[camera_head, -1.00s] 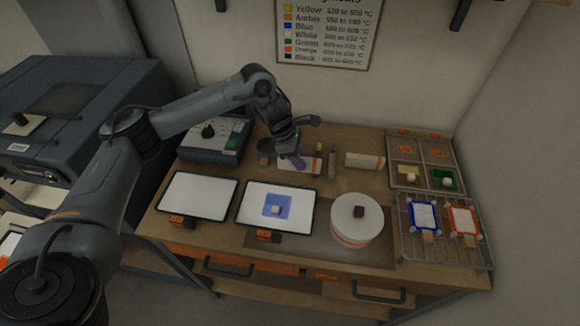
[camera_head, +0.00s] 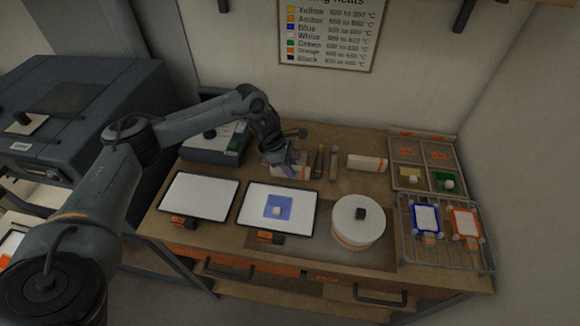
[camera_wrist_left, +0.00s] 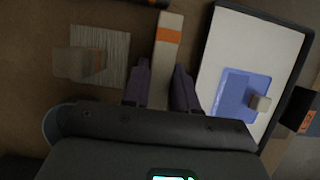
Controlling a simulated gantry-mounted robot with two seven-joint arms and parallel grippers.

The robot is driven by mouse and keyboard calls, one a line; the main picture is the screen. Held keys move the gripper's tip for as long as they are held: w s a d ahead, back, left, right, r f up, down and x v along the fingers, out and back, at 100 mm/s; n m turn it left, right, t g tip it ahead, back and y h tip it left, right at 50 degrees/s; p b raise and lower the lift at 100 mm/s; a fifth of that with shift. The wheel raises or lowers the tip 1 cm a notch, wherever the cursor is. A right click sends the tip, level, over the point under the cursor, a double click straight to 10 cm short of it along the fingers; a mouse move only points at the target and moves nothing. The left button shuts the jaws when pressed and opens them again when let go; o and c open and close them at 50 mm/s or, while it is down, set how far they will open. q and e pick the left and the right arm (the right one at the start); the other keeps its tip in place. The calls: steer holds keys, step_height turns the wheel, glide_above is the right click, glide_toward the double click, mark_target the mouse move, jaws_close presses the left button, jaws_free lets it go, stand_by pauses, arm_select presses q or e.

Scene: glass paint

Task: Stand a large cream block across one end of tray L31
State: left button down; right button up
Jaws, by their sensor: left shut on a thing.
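My left gripper (camera_head: 283,172) is shut on a large cream block (camera_wrist_left: 167,42) with an orange band. The block lies between the two fingers in the left wrist view (camera_wrist_left: 163,90), its banded end sticking out past them. In the head view the gripper partly hides the block, just behind a white, black-rimmed tray (camera_head: 301,194) bearing a blue square (camera_head: 271,206) with a small pale cube. A similar plain white tray (camera_head: 199,196) lies to its left. Both have orange front tags, too small to read. Another cream block (camera_head: 365,163) lies farther right. My right gripper is not in view.
A round white turntable (camera_head: 350,230) with a dark knob stands right of the trays. A wire rack (camera_head: 407,255) holds blue- and orange-framed pieces. A grey-green device (camera_head: 212,150) is at the back left.

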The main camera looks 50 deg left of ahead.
arm_select(q)
steer(key=c, duration=0.9)
jaws_free()
steer(key=v, duration=1.2)
steer(key=shift+w+r+p, duration=0.1)
steer(key=shift+p, duration=0.2)
